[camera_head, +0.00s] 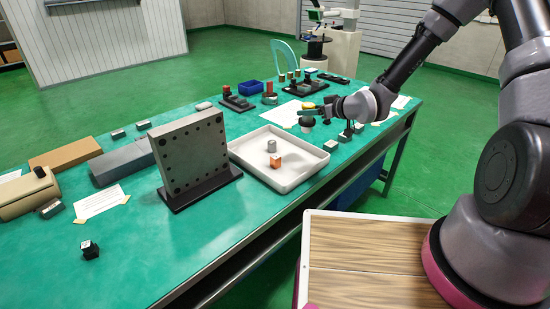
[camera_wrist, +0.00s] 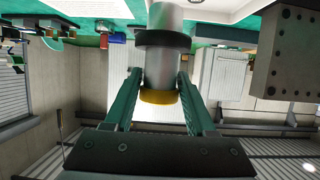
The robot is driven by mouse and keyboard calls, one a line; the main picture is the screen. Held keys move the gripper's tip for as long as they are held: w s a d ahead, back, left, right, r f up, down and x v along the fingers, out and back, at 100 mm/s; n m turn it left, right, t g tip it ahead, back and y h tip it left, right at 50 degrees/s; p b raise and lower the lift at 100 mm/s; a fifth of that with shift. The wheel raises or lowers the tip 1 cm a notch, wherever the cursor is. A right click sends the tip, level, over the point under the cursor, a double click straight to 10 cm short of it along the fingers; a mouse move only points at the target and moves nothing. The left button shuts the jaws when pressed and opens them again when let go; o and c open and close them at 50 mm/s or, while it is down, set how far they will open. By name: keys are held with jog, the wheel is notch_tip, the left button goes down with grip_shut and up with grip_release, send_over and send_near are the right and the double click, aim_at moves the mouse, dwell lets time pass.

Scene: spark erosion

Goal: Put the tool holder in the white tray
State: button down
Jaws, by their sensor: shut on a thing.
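The tool holder (camera_wrist: 163,62) is a grey cylinder with a black collar and a yellow end cap. My gripper (camera_wrist: 159,78) is shut on it, with one green finger on each side, in the wrist view. In the head view my gripper (camera_head: 308,112) is above the table just beyond the tray's right far corner. The tool holder's yellow cap (camera_head: 309,105) shows above the fingers and its dark lower part (camera_head: 306,121) below them. The white tray (camera_head: 301,158) lies on the green table, holding a grey cylinder (camera_head: 271,146) and an orange block (camera_head: 275,161).
A grey drilled plate (camera_head: 190,150) stands upright on a dark base left of the tray. Small blocks (camera_head: 348,133) stand near my gripper. The tray's right part is bare.

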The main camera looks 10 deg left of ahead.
jog(key=shift+n+g+y, duration=0.4)
jog(key=shift+n+g, duration=0.2)
jog(key=s+f, duration=0.1)
jog(key=f, duration=0.2)
jog(key=s+a+f, duration=0.1)
jog(key=f, duration=0.3)
jog(key=s+a+f, duration=0.1)
jog(key=f, duration=0.3)
jog(key=shift+s, duration=0.1)
jog(key=shift+f, duration=0.1)
jog(key=shift+c, duration=1.1)
grip_release()
jog(key=shift+f, duration=0.1)
